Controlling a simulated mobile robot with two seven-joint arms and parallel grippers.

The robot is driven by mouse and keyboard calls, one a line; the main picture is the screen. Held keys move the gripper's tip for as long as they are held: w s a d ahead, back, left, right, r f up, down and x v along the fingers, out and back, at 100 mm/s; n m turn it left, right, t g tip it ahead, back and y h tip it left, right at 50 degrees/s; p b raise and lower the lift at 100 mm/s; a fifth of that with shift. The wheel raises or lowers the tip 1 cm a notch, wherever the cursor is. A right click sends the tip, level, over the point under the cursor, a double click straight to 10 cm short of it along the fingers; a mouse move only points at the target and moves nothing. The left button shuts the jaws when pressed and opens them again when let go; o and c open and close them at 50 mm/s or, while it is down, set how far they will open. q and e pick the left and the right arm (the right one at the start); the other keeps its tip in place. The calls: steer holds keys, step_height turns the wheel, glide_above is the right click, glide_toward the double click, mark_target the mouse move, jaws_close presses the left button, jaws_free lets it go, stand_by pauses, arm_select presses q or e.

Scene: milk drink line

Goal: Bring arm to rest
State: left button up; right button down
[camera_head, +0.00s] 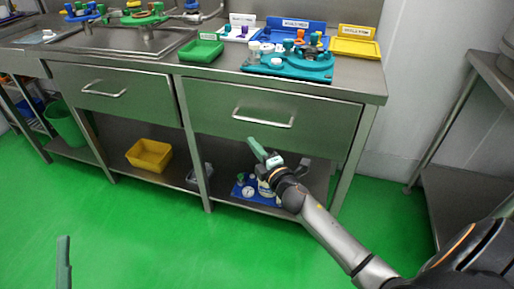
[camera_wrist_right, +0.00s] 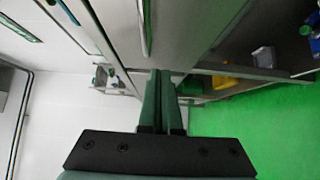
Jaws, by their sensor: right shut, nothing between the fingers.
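My right arm (camera_head: 335,240) reaches in from the lower right of the head view. Its gripper (camera_head: 255,147) is in front of the steel bench, below the right drawer handle. In the right wrist view the two green fingers of the right gripper (camera_wrist_right: 160,76) lie together with nothing between them. Of my left gripper (camera_head: 64,262), only a green finger shows at the lower left of the head view, over the green floor. Whether it is open or shut does not show.
The steel bench (camera_head: 345,85) carries green, white, blue and yellow trays and a teal fixture (camera_head: 290,68). A yellow bin (camera_head: 149,155) and a blue tray (camera_head: 240,191) with items sit on its lower shelf. Another steel table (camera_head: 490,75) stands at right. The green floor between is clear.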

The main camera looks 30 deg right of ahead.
arm_select(q)
steer(key=shift+w+f+n+y, duration=0.4)
steer(key=shift+f+y, duration=0.1)
steer(key=shift+f, duration=0.1)
arm_select(e)
steer(key=shift+s+a, duration=0.15)
steer(key=shift+s, duration=0.85)
